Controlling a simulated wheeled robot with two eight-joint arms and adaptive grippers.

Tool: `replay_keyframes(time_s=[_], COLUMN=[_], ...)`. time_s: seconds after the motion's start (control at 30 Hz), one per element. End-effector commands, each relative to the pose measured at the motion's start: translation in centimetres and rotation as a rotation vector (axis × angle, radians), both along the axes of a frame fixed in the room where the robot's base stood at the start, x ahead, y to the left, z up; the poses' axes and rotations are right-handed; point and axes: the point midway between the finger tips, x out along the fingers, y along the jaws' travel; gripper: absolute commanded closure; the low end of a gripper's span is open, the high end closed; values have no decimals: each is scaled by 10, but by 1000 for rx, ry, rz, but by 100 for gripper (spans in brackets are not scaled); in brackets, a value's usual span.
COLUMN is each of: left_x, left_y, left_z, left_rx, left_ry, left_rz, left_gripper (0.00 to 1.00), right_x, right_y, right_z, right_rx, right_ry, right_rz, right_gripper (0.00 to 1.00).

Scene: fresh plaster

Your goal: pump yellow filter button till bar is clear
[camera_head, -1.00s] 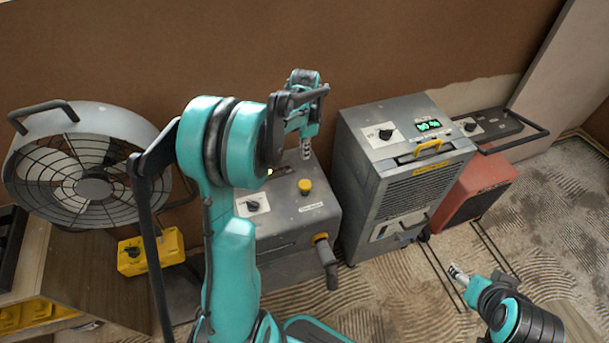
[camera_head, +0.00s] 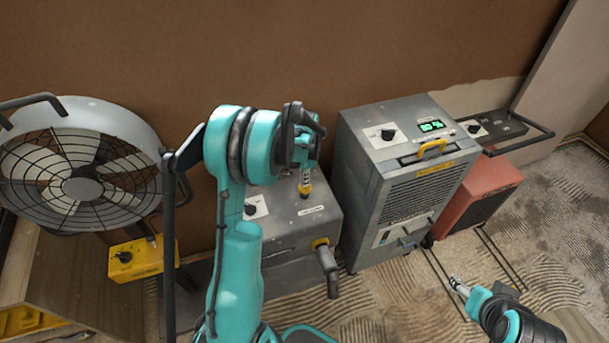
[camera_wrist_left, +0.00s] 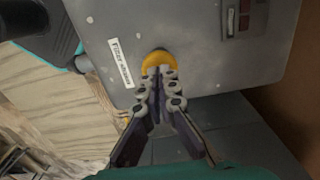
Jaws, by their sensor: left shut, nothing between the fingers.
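The yellow filter button (camera_wrist_left: 157,57) sits on top of a grey metal machine (camera_head: 325,215), beside a white label (camera_wrist_left: 121,63) that seems to read "Filter clean". My left gripper (camera_wrist_left: 160,73) is shut and empty, with its fingertips at the button and partly covering it. They look in contact, but I cannot tell how far the button is pressed. In the head view the button (camera_head: 305,189) shows just under the left fingertips. A dark indicator strip (camera_wrist_left: 240,22) with reddish segments shows in the wrist view. My right gripper (camera_head: 457,285) hangs low over the floor, away from the machine.
A grey dehumidifier (camera_head: 405,180) with a green display stands right of the machine, and a red unit (camera_head: 478,195) beyond it. A large fan (camera_head: 80,170) and a yellow box (camera_head: 140,258) are at left.

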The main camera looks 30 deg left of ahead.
Motion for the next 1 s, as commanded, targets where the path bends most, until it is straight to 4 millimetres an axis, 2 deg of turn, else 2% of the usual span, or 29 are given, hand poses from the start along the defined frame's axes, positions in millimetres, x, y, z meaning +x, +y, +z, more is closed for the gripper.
replay_keyframes(time_s=[0.43,0.7,1.0], left_x=[0,0,0], left_y=[0,0,0], left_z=[-5,-35,-32], left_rx=[0,0,-1], left_ry=[0,0,1], left_rz=[0,0,0], left_gripper=[100,100,100], right_x=[0,0,0], right_y=[0,0,0], right_z=[-2,-23,-20], right_rx=[0,0,0], right_ry=[0,0,0], right_rz=[0,0,0], right_gripper=[37,37,37])
